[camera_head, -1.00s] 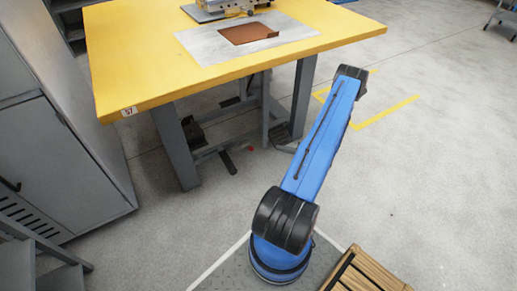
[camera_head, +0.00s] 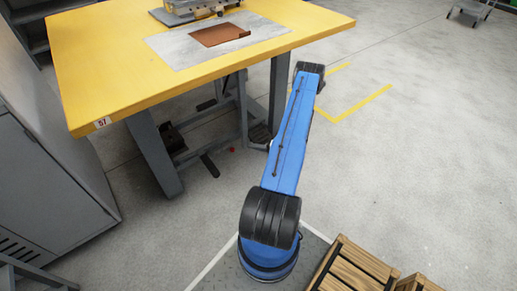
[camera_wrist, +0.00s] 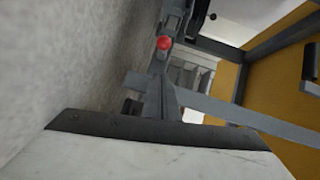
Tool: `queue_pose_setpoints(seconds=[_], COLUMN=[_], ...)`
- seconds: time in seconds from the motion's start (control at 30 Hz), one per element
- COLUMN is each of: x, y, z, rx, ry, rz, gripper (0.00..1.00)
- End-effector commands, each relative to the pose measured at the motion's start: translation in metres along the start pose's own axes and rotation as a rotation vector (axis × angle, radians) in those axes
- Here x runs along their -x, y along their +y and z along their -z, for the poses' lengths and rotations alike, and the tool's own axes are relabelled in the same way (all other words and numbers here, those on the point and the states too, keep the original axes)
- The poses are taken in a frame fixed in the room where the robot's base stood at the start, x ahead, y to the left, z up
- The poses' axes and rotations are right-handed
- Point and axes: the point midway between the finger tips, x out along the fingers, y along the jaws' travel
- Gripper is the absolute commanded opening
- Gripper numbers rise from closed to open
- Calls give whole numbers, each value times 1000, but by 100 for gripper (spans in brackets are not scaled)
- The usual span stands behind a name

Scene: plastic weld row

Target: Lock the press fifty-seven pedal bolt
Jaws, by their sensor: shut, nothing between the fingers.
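The press table (camera_head: 85,75), with a 57 label (camera_head: 102,123), fills the upper left of the head view. Its dark pedal (camera_head: 210,166) is low under the tabletop among the grey frame bars. A small red spot (camera_head: 231,149) shows beside the pedal. In the wrist view a red knob (camera_wrist: 163,43) sits on a grey bar at upper centre. The bolt's position is unclear.
A grey table leg (camera_head: 155,152) and a grey cabinet (camera_head: 45,190) stand left of my arm. Wooden crates (camera_head: 352,268) stand at lower right. A press base and brown sheet (camera_head: 220,35) are on the tabletop.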

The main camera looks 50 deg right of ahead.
Motion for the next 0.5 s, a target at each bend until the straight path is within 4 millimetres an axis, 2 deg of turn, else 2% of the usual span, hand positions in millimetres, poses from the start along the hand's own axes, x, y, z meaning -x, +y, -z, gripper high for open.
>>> queue_pose_setpoints(seconds=[0.2, 0.5], x=[-39, -61], y=[0, 0], z=[-1, -25], rx=[0, 0], ry=[-3, -1], rz=[0, 0], gripper=[0, 0])
